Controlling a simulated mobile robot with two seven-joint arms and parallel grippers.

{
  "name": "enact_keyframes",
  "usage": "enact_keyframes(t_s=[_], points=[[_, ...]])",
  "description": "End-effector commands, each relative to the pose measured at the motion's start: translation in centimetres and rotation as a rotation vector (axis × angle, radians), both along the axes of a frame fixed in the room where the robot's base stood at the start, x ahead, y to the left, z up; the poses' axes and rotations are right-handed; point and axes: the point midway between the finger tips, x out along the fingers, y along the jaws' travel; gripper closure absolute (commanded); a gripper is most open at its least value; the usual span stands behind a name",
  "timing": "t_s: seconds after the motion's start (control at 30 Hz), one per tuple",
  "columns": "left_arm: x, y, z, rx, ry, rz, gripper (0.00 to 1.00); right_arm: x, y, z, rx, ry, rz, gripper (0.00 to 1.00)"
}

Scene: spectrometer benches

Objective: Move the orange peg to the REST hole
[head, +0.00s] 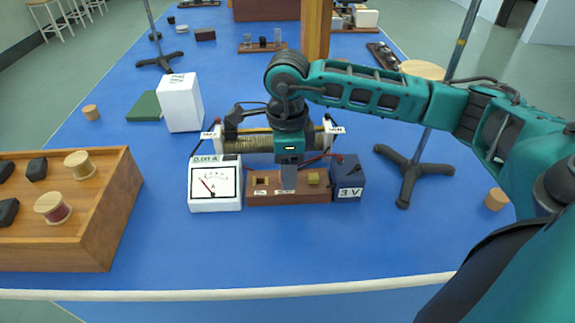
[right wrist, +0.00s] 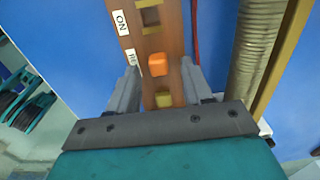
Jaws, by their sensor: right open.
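The orange peg (right wrist: 158,65) shows in the right wrist view, standing at the wooden key board (right wrist: 172,45) beside a partly hidden label reading "RE". A brass-edged square opening (right wrist: 150,16) lies farther along the board by the "ON" label. My right gripper (right wrist: 160,78) is open, with one finger on each side of the peg and gaps to it. In the head view the right gripper (head: 289,184) points down over the middle of the board (head: 295,197) and hides the peg. Whether the peg is fully seated cannot be told. My left gripper is not in view.
An ammeter (head: 215,192) stands left of the board and a blue 3 V box (head: 349,180) right of it. A coil (head: 255,143) lies behind. A stand (head: 410,170) and a wooden tray (head: 105,225) flank them. The front bench is clear.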

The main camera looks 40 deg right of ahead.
Motion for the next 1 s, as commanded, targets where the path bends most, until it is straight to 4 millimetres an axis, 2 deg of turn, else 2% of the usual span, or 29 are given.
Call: enact_keyframes(t_s=[0.23,0.37,0.8,1.0], points=[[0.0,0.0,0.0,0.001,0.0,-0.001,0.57,0.0,0.0,0.2,0.0,0.0,0.0,0.5],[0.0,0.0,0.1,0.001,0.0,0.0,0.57,0.1,0.0,1.4,0.0,-0.001,0.0,0.5],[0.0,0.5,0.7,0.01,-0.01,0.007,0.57,0.1,0.0,10.5,0.001,-0.005,0.0,0.5],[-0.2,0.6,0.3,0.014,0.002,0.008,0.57,0.0,0.0,12.6,-0.001,-0.001,0.0,0.5]])
